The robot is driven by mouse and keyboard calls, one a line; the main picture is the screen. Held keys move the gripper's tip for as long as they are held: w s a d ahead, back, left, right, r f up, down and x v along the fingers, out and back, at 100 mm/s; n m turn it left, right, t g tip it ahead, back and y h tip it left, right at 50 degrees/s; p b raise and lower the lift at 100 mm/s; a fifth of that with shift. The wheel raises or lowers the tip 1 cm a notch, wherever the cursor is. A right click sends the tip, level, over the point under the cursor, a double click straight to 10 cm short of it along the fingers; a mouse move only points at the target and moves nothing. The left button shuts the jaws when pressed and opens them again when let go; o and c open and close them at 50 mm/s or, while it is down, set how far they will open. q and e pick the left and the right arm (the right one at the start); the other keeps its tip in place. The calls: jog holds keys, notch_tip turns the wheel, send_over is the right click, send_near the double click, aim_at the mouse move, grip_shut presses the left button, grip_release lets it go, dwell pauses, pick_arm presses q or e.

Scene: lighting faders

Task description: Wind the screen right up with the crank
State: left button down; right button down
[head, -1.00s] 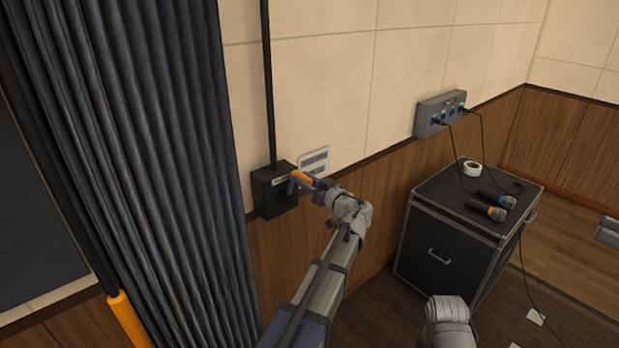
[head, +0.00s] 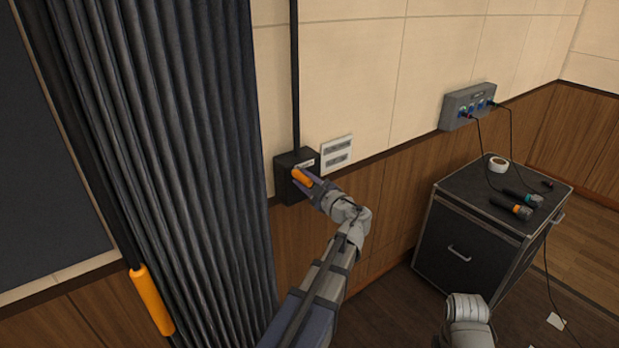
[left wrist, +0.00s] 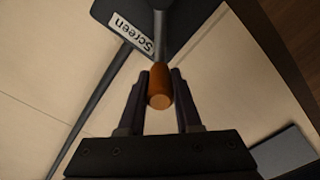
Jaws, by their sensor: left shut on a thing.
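The crank box (head: 285,182) is a black box on the wall, with a white label that reads "Screen" in the left wrist view (left wrist: 130,35). Its crank has an orange handle (head: 302,177), which also shows in the left wrist view (left wrist: 159,88). My left gripper (head: 306,182) is shut on this handle, with one finger on each side of it (left wrist: 158,98). In the head view the handle lies in front of the box and hides part of the crank arm. My right gripper is out of view.
A grey pleated curtain (head: 170,150) hangs left of the box, beside a dark panel (head: 45,170) and an orange grip (head: 152,300). A switch plate (head: 337,153) is right of the box. A black case (head: 465,245) with microphones stands further right.

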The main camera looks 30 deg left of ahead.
pick_arm(q)
notch_tip(320, 180, down, 10)
jog(key=s+a+b, duration=0.1)
jog(key=s+b, duration=0.2)
jog(key=b, duration=0.7)
jog(key=w+d+f+n+b, duration=0.1)
jog(key=w+f+n+b, duration=0.3)
jog(key=f+n, duration=0.1)
jog(key=shift+w+d+n+b, duration=0.35)
jog(key=shift+n+b, duration=0.05)
jog(key=shift+n, duration=0.2)
jog(key=shift+f, duration=0.1)
dwell(0.3)
jog(key=c, duration=0.6)
grip_release()
